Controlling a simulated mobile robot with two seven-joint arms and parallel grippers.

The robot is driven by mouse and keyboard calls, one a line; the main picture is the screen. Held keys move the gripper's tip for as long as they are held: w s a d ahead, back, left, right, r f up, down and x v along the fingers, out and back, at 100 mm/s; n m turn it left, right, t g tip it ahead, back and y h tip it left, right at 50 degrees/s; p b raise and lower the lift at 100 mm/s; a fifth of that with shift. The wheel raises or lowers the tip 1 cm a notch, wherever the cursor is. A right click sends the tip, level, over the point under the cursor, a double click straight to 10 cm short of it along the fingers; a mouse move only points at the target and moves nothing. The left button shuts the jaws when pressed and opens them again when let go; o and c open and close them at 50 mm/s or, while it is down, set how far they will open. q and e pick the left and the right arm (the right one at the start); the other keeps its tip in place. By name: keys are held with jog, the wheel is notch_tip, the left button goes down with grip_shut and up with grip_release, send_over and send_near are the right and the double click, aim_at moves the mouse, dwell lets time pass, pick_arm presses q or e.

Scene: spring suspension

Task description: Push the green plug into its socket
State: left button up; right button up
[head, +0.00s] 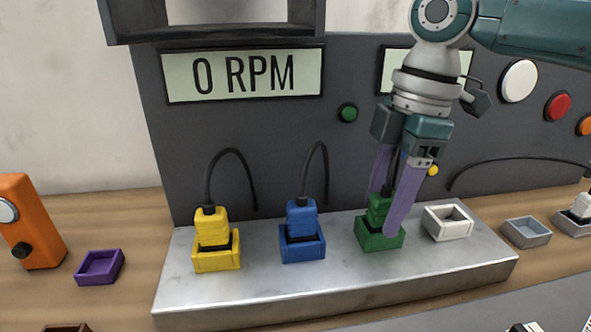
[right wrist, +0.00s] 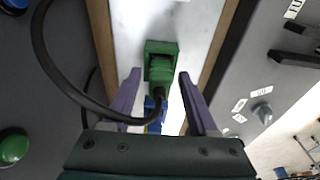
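The green plug (head: 377,214) stands upright at the green square socket (head: 372,240) on the metal plate, its black cable rising from its top. A finger partly covers it, and I cannot tell how deep it sits. My right gripper (head: 384,212) points down over it, one finger on each side. In the right wrist view the green plug (right wrist: 163,74) lies between the fingertips of the open gripper (right wrist: 160,73), with gaps on both sides. The green socket (right wrist: 160,47) shows beyond it. My left gripper is not in view.
A yellow plug (head: 211,227) and a blue plug (head: 301,219) stand at their sockets to the left. An empty white socket (head: 448,223) is close on the right. The dark panel (head: 270,130) rises behind, its display (head: 245,75) reading 0 RPM. A purple tray (head: 100,267) is at left.

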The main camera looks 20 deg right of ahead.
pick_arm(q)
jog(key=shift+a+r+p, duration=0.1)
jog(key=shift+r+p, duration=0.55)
pick_arm(e)
notch_tip(320, 180, up, 12)
jog(key=d, duration=0.1)
jog(key=shift+s+d+r, duration=0.15)
jog(key=shift+s+d, duration=0.05)
jog(key=shift+d, duration=0.15)
